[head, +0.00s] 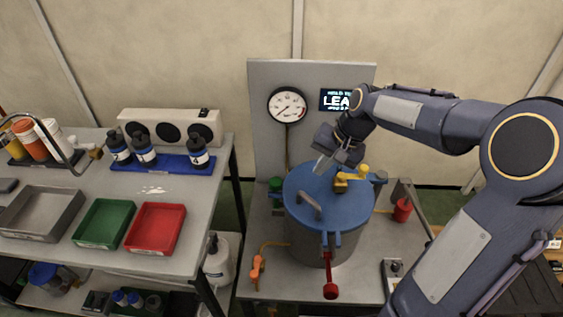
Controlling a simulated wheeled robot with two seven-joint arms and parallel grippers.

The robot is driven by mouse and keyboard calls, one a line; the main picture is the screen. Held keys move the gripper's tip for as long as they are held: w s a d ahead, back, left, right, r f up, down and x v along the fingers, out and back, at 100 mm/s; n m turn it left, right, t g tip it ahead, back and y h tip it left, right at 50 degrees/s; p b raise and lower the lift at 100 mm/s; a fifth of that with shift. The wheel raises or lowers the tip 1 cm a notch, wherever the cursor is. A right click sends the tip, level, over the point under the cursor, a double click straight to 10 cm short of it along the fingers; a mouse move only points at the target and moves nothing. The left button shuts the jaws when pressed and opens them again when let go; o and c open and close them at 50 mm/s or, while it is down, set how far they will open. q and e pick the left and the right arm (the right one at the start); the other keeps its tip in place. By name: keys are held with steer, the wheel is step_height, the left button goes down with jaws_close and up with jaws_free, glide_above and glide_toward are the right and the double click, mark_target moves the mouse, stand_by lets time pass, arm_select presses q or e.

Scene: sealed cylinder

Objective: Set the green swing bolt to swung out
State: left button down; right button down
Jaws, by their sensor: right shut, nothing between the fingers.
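The sealed cylinder is a grey drum with a blue lid (350,212) and a raised handle. The green swing bolt (276,184) shows as a dark green knob at the lid's left rear edge; it is small, and its exact angle is hard to tell. A yellow swing bolt (351,181) stands at the lid's rear right. A red swing bolt (330,288) sticks out from the front rim, away from the lid. My right gripper (322,167) is shut and empty above the lid's rear edge, right of the green knob and apart from it. My left gripper is not in view.
A back panel (265,125) with a gauge (287,105) and a lit display (338,100) stands behind the cylinder. An orange valve handle (257,268) is at the front left, a red knob (403,209) at right. A bench (190,215) with trays and bottles stands left.

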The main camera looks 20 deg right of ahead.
steer(key=shift+w+d+f, duration=0.1)
steer(key=shift+w, duration=0.45)
steer(key=x, duration=0.9)
steer(key=shift+f+p, duration=0.25)
steer(key=shift+p, duration=0.1)
steer(key=shift+w+a+f+p, duration=0.2)
steer(key=shift+w+a+p, duration=0.45)
steer(key=shift+w+a, duration=0.9)
steer(key=shift+s+a, duration=0.1)
steer(key=shift+s, duration=0.05)
